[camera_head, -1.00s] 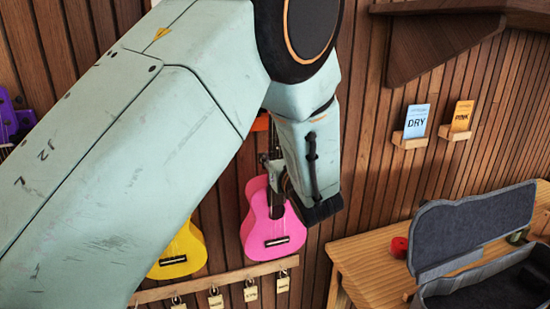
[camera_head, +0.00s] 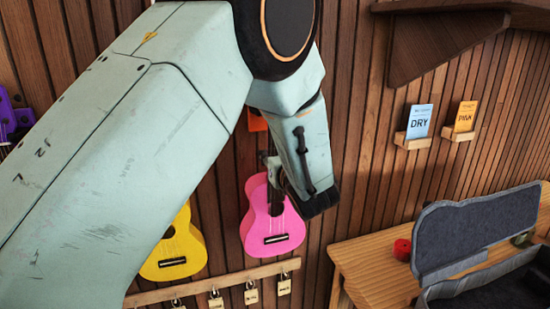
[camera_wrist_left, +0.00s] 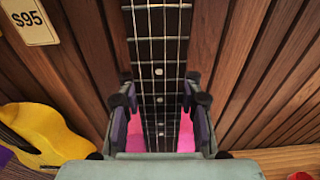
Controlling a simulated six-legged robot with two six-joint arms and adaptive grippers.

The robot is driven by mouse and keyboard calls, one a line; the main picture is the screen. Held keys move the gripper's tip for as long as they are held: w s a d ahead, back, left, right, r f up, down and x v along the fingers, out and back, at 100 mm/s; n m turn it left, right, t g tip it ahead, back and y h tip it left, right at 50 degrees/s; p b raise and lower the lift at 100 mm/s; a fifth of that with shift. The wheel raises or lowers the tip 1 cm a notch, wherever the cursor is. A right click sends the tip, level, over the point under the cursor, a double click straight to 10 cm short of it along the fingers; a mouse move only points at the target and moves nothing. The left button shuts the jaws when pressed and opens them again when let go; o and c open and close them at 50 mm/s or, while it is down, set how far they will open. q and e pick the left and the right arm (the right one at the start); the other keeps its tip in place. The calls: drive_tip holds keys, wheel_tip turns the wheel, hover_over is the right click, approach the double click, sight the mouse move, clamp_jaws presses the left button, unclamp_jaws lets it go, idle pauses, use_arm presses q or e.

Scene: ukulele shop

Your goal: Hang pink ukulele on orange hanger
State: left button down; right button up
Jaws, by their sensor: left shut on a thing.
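The pink ukulele (camera_head: 268,222) is upright against the slatted wall in the head view. My left gripper (camera_wrist_left: 158,100) is shut on its neck, with fingers on both sides of the dark fretboard in the left wrist view. The pink body (camera_wrist_left: 186,135) shows below the fingers there. An orange piece (camera_head: 257,121), which looks like the orange hanger, shows partly behind my left arm, above the ukulele. The ukulele's headstock is hidden by my arm, so I cannot tell whether it rests in the hanger. My right gripper is in neither view.
A yellow ukulele (camera_head: 176,250) hangs to the left, and a purple one (camera_head: 12,120) is at the far left. A wooden bench (camera_head: 375,270) with an open grey case (camera_head: 470,235) and red roll (camera_head: 402,249) stands right.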

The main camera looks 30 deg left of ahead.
use_arm(q)
drive_tip(key=shift+w+a+r, duration=0.15)
drive_tip(key=shift+a, duration=0.25)
drive_tip(key=shift+b+x, duration=0.45)
drive_tip(key=shift+x, duration=0.45)
drive_tip(key=shift+w+a+r, duration=0.1)
drive_tip(key=shift+w+a, duration=0.1)
drive_tip(key=shift+a, duration=0.2)
drive_tip(key=shift+w+a, duration=0.1)
drive_tip(key=shift+b, duration=0.35)
